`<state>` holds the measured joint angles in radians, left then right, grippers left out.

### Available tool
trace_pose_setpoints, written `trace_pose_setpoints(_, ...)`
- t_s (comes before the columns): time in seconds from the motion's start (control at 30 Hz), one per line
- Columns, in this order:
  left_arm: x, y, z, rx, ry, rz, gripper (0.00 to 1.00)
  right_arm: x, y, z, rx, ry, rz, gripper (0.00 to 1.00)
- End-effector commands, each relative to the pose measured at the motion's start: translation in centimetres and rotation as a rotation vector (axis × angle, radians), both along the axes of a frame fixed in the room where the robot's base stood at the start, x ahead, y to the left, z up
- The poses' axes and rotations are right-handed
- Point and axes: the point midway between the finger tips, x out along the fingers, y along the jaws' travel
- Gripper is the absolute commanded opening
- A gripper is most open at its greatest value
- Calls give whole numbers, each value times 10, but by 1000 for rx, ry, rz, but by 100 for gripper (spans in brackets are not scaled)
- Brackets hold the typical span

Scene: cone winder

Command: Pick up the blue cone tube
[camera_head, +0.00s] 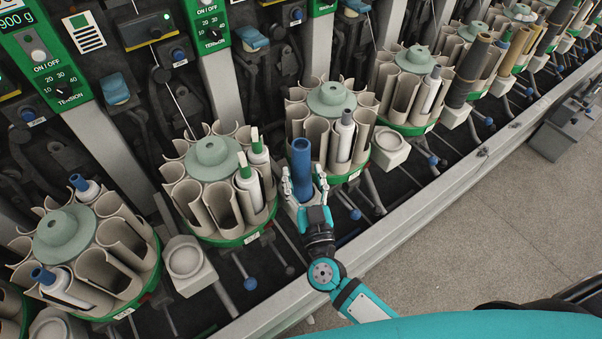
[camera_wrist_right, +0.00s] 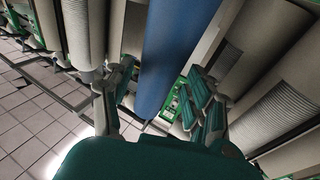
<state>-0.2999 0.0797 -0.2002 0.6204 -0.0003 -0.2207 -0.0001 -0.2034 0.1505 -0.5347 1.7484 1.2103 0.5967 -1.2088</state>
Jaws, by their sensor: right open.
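The blue cone tube (camera_head: 301,165) stands upright in front of a round magazine of beige slots in the middle of the head view. My right gripper (camera_head: 304,188) is at its lower part, with one finger on each side of it. In the right wrist view the blue tube (camera_wrist_right: 172,60) fills the middle, between the teal fingers of the right gripper (camera_wrist_right: 160,98). The fingers are open, with a gap visible to the tube on the right side. The tube's foot is hidden behind my gripper in the head view. My left gripper is not in view.
Beige magazines with green rims stand close on both sides: one left (camera_head: 212,158) and one behind (camera_head: 331,100). A small beige cup holder (camera_head: 389,149) lies to the right. A long grey rail (camera_head: 420,205) runs in front, with free floor (camera_head: 490,235) beyond.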

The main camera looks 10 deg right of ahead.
Motion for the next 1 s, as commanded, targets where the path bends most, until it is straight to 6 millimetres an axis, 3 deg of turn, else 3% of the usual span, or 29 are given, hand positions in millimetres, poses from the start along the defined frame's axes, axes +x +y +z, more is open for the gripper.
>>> trace_pose_setpoints(0.2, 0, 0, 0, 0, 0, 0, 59, 27, -1, 3, 0, -1, 0, 56)
trace_pose_setpoints(0.47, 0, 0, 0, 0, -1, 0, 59, 30, -1, 3, 0, 0, 0, 56)
trace_pose_setpoints(0.8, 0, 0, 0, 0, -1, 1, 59, 29, -1, 3, 0, 0, 0, 14)
trace_pose_setpoints(1.0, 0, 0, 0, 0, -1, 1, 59, 29, -1, 3, 1, -1, 0, 14)
